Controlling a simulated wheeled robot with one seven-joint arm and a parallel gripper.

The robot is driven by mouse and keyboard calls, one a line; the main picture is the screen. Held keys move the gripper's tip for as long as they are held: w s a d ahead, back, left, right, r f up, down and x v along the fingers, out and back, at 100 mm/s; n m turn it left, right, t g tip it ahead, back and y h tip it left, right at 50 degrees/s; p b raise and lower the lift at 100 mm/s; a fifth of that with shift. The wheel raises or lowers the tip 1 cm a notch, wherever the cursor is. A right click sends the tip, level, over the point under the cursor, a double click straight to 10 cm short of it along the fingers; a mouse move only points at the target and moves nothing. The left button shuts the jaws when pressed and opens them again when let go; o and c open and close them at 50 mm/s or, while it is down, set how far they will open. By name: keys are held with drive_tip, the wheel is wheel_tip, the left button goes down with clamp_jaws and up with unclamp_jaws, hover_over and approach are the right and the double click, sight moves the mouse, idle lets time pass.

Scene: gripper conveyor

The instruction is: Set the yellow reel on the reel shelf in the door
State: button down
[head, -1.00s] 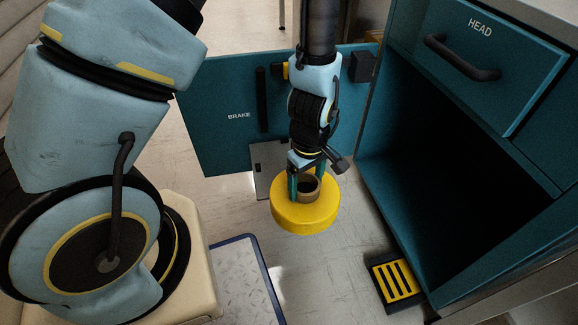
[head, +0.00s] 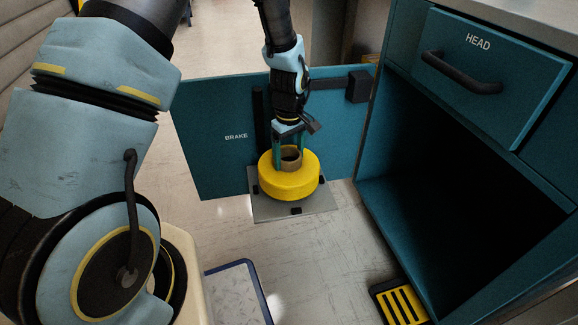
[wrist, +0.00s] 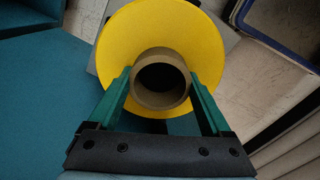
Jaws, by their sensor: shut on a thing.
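The yellow reel (head: 290,181) has a brown core and hangs level in my gripper (head: 289,151), which is shut on the core. In the wrist view the reel (wrist: 130,38) lies between the green fingers of my gripper (wrist: 162,85). The open teal door (head: 215,165) marked BRAKE stands behind the reel. The grey reel shelf (head: 320,205) juts out low from the door, and in the head view the reel overlaps it. I cannot tell whether the reel touches the shelf. Its far part is hidden by the reel.
The teal cabinet (head: 365,195) with a dark open bay stands at right, below a drawer marked HEAD (head: 490,75). A yellow and black step (head: 402,302) lies on the floor at its foot. A blue-edged mat (head: 238,290) lies at bottom centre.

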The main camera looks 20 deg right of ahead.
drive_tip(key=shift+w+f+b, duration=0.15)
drive_tip(key=shift+f+b, duration=0.6)
drive_tip(key=shift+f, duration=0.95)
drive_tip(key=shift+f, duration=0.1)
unclamp_jaws()
wheel_tip(320, 180, up, 12)
drive_tip(key=p, duration=0.4)
